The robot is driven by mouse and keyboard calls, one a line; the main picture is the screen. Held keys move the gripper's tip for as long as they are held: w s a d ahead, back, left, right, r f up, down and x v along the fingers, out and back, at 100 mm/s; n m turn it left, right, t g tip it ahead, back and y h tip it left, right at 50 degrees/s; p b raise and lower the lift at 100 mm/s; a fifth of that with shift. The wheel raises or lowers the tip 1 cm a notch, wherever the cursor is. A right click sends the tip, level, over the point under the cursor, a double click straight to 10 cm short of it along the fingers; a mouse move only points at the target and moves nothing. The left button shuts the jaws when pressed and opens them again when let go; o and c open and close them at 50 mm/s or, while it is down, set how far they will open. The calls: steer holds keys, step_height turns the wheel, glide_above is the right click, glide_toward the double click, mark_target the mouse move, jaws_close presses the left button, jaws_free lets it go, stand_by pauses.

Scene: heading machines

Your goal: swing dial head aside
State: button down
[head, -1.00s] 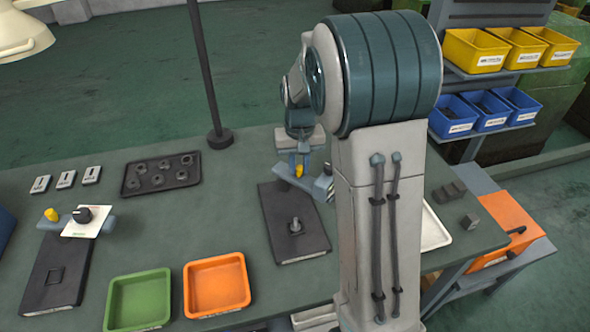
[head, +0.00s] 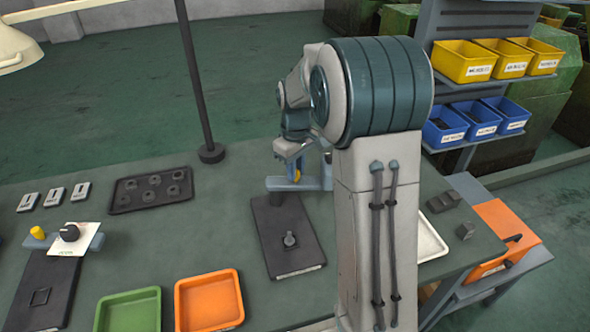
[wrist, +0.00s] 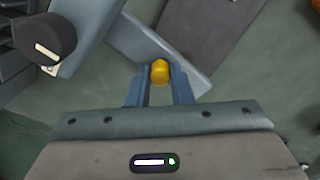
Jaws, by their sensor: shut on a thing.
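The dial head's blue-grey swing arm (head: 276,184) lies roughly crosswise at the far end of a dark base plate (head: 262,214). Its yellow knob (head: 297,177) is between the fingers of my gripper (head: 293,166), which is shut on it. In the wrist view the knob (wrist: 159,72) sits between the blue fingertips (wrist: 160,85), with the swing arm (wrist: 140,38) beneath. A black dial (wrist: 48,38) with a white label edge is at upper left there. A dark part (head: 289,240) stands on the uncovered plate. My arm hides the swing arm's right end in the head view.
A second dial station (head: 68,238) with its own yellow knob is at left. Green (head: 128,312) and orange (head: 208,300) trays are in front. A dark tray of parts (head: 150,190) and a lamp pole (head: 198,90) stand behind.

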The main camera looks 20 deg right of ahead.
steer(key=shift+w+r, duration=0.1)
stand_by(0.3)
steer(key=c, duration=1.3)
jaws_free()
step_height(320, 180, up, 14)
steer(key=shift+b, duration=0.45)
steer(key=s+a+f+m+t, duration=0.1)
steer(key=s+f+m, duration=0.2)
steer(key=s, duration=0.9)
steer(key=s+a+f+m+t, duration=0.2)
steer(key=s+f, duration=0.3)
steer(key=s, duration=0.8)
steer(key=shift+a+m, duration=0.3)
steer(key=shift+m, duration=0.2)
